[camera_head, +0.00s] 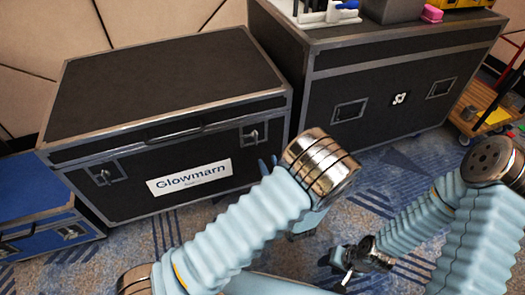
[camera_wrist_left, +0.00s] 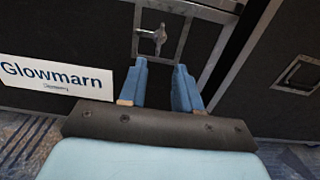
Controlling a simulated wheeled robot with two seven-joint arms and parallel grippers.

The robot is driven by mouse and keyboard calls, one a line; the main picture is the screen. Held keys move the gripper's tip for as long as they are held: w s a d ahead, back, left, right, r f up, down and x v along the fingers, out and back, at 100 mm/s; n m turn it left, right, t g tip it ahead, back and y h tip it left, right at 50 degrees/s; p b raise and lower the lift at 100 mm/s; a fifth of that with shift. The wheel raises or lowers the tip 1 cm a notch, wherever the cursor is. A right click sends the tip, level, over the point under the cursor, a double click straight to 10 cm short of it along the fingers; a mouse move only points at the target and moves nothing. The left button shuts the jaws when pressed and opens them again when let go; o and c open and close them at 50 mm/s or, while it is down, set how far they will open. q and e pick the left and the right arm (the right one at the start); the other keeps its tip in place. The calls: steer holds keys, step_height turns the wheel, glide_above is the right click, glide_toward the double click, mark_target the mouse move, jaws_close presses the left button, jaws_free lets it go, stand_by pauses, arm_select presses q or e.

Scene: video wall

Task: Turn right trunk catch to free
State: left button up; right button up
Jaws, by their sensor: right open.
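The black trunk (camera_head: 165,85) with the "Glowmarn" label stands at the left with its lid closed. Its right catch (camera_head: 253,135) is a small metal turn piece on a plate at the front. My left gripper (camera_head: 267,163) is just below and in front of this catch, partly hidden by my arm. In the left wrist view its blue fingers (camera_wrist_left: 161,77) are apart, with nothing between them, short of the catch. My right gripper (camera_head: 340,260) is open, low over the carpet.
The trunk's left catch (camera_head: 104,176) is on the same front. A larger black case (camera_head: 385,75) stands close on the right, with things on top. A blue case (camera_head: 40,215) is at the far left. A wooden dolly (camera_head: 480,105) is at the far right. Carpet lies in front.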

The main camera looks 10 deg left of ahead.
arm_select(q)
steer(key=shift+v, duration=1.7)
